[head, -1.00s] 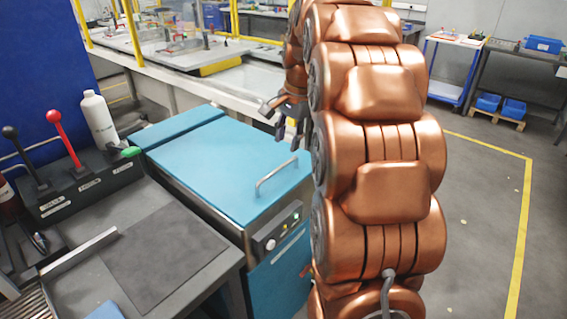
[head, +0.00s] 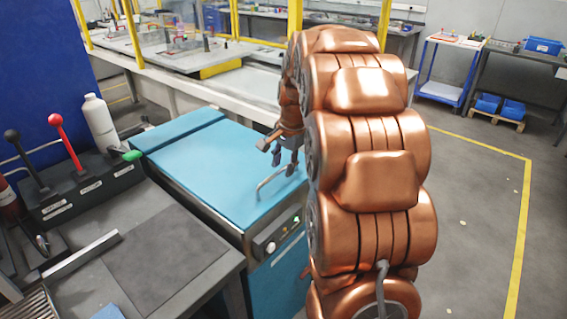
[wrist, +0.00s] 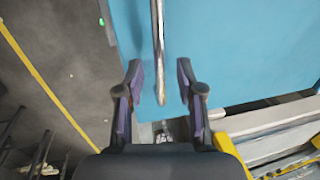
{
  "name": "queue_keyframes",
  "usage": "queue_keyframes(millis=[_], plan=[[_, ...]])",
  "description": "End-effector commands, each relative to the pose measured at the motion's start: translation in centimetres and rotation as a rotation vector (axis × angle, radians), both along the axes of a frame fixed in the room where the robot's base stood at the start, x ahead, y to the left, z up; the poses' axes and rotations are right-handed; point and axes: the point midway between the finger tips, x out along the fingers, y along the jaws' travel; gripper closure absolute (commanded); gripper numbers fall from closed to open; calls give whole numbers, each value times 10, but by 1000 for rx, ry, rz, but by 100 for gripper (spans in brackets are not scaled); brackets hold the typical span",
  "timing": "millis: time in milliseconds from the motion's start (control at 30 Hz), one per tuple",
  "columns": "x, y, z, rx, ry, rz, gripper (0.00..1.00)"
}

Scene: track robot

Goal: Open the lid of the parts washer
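The parts washer is a blue cabinet with a flat blue lid (head: 205,165), which lies shut in the head view. A silver bar handle (head: 277,178) stands on the lid near its front right edge. My gripper (head: 281,152) is above the lid, close to the far end of the handle. In the wrist view my gripper (wrist: 162,84) is open, its two fingers apart with the handle (wrist: 157,45) between and ahead of them. The lid (wrist: 225,45) fills much of that view. I cannot tell whether a finger touches the handle.
A control panel (head: 276,236) with a green light is on the washer's front. At the left is a grey bench (head: 150,260) with red and black levers and a white bottle (head: 99,122). Bare floor with a yellow line (head: 521,230) lies at the right.

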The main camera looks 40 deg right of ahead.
Motion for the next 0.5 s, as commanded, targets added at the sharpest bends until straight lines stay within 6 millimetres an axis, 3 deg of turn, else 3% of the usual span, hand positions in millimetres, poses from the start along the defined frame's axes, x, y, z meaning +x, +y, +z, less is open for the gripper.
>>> queue_keyframes(millis=[67, 433, 500], plan=[[0, 0, 0, 0, 0, 0, 63], [0, 0, 0, 1, 1, 0, 100], [0, 0, 0, 1, 1, 0, 100]])
